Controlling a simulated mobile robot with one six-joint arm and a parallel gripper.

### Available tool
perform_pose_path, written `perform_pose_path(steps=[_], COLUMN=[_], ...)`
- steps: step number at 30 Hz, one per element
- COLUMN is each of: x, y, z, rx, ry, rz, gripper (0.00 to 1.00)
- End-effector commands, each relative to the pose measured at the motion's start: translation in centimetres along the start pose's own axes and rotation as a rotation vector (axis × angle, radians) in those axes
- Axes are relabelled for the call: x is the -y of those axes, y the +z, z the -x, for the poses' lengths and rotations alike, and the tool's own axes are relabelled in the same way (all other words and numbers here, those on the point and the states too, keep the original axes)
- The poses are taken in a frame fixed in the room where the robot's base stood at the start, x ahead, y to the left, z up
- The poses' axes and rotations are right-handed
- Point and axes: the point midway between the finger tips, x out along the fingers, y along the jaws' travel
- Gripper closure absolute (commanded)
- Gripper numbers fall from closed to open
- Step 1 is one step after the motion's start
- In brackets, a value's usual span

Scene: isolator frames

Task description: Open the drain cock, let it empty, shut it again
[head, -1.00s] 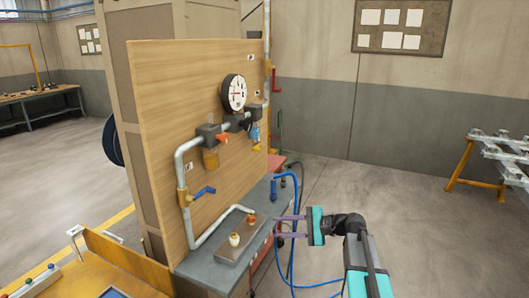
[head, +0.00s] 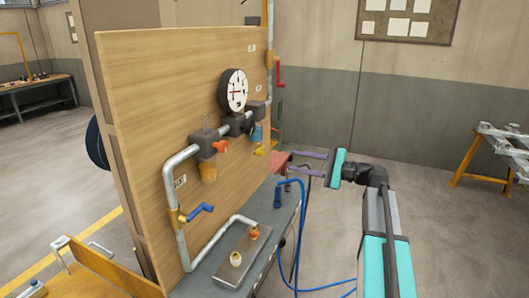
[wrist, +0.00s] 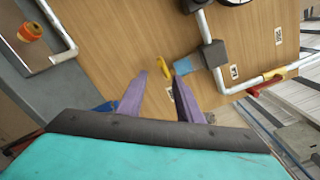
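A yellow lever (head: 260,152) sits under a blue bowl (head: 257,133) on the pipe run of the wooden panel; it looks like the drain cock, but no label confirms it. In the wrist view the yellow lever (wrist: 163,70) shows just beyond and between my fingertips, with the blue bowl (wrist: 188,64) beside it. My gripper (head: 291,160) is open and empty, to the right of the lever and apart from it. Its two purple fingers point toward the panel in the wrist view (wrist: 163,78). Whether the lever is open or shut I cannot tell.
The panel carries a pressure gauge (head: 234,90), an orange handle (head: 220,146), a blue-handled valve (head: 201,211) and a red-handled valve (head: 280,75). A tray (head: 228,268) with two fittings and a blue hose (head: 280,220) are on the bench below.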

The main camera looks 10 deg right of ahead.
Motion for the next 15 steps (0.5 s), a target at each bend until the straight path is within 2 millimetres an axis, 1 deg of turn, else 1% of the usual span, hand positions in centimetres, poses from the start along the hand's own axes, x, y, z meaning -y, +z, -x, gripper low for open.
perform_pose_path(steps=[9,15], x=[0.1,0.2], y=[-0.2,-0.2], z=[0.4,-0.6], rx=[-0.007,-0.007], ry=[-0.004,-0.003], rz=[0.000,0.000], gripper=[0.68,0.68])
